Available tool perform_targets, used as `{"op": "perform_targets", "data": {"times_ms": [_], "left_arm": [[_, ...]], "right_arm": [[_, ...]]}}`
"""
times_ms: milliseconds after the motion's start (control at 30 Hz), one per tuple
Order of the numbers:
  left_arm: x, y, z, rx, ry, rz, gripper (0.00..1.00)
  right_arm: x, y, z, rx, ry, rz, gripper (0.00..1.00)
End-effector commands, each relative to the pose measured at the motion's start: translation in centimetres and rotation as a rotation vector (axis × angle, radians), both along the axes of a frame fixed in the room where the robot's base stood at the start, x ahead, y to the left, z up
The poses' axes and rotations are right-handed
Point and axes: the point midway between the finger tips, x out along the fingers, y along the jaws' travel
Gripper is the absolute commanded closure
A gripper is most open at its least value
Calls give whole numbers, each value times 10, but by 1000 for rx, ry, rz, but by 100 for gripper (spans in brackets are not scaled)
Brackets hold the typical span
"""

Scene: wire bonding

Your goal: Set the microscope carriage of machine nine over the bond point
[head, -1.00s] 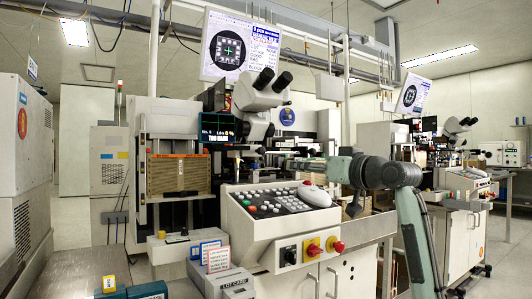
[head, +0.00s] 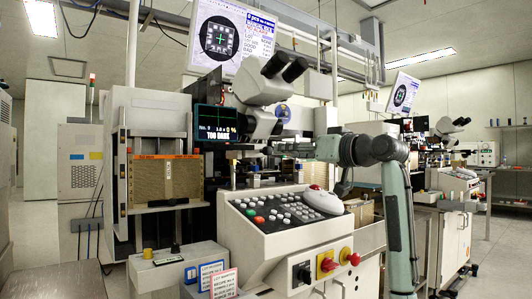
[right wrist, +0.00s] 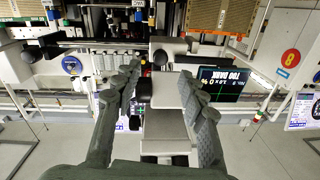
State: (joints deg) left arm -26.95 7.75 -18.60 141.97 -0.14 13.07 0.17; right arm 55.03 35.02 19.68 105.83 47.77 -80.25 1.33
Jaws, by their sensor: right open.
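My right gripper (head: 275,150) reaches in from the right, just below the microscope head. In the upside-down right wrist view, the right gripper (right wrist: 160,78) is open. A white block of the microscope (right wrist: 170,92) shows between or beyond its fingers, and I cannot tell whether they touch it. The screen also shows there (right wrist: 223,83). The bond point is not clearly visible. My left gripper is not in view.
A control panel (head: 282,215) with buttons and a white mouse (head: 322,201) lies below my right arm. A monitor (head: 232,42) with a green cross hangs above. A brown magazine (head: 166,180) is at left. A second machine (head: 450,190) stands at right.

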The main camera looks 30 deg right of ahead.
Motion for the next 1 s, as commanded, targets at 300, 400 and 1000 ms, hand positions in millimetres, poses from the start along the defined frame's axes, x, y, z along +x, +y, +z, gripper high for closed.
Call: {"op": "perform_targets", "data": {"times_ms": [300,400,1000], "left_arm": [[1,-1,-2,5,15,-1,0],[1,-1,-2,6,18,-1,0],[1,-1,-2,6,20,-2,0]], "right_arm": [[50,8,0,3,2,3,58],[61,9,0,1,1,1,58],[68,10,0,-1,2,0,86]]}}
